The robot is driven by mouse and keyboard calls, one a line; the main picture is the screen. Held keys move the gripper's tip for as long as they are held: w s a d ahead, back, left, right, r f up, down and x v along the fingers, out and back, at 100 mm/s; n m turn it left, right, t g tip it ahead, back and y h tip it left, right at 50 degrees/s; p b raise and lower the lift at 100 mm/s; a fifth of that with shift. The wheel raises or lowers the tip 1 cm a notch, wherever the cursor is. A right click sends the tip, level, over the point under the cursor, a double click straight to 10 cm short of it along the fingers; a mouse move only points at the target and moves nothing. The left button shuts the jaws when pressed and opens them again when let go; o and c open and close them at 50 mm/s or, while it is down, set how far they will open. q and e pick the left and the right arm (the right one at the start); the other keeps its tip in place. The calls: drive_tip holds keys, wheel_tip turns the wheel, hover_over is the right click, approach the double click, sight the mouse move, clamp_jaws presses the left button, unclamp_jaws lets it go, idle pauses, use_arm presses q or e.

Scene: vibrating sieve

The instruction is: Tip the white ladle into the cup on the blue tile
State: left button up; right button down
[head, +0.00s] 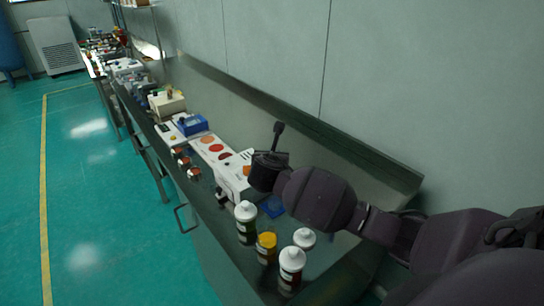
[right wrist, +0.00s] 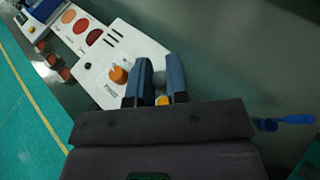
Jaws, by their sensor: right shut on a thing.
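My right gripper (head: 266,172) reaches in from the right in the head view, over the bench beside the white device. In the right wrist view its two blue-grey fingers (right wrist: 159,75) stand a little apart. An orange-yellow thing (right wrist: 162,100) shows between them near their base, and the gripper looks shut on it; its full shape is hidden. The blue tile (head: 271,206) lies on the bench below my right gripper, partly covered by the arm. I cannot make out the white ladle or the cup. My left gripper is not in view.
White-capped bottles (head: 291,268) and a yellow-capped bottle (head: 266,247) stand at the near bench end. The white device (head: 236,180) has an orange knob (right wrist: 118,75). Small jars (head: 194,173) line the front edge. A blue spoon-like thing (right wrist: 298,118) shows in the wrist view.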

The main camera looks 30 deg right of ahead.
drive_tip(key=shift+s+d+f+m+t+y, duration=0.55)
drive_tip(key=shift+d+f+m+y, duration=0.7)
drive_tip(key=shift+f, duration=0.45)
drive_tip(key=shift+s+d+f+m+t+y, duration=0.5)
drive_tip(key=shift+d+f+m+y, duration=0.4)
drive_tip(key=shift+f+m, duration=0.7)
drive_tip(key=shift+s+d+f+m+t+y, duration=0.55)
drive_tip(key=shift+d+f+m+y, duration=0.55)
drive_tip(key=shift+f, duration=0.7)
drive_tip(key=shift+s+d+f+m+b, duration=0.1)
drive_tip(key=shift+d+f+m+b, duration=0.15)
drive_tip(key=shift+f+m+b, duration=0.45)
drive_tip(key=shift+f+m+t+y+b, duration=0.25)
drive_tip(key=shift+m+t+y+b, duration=0.1)
drive_tip(key=shift+t+y+b, duration=0.15)
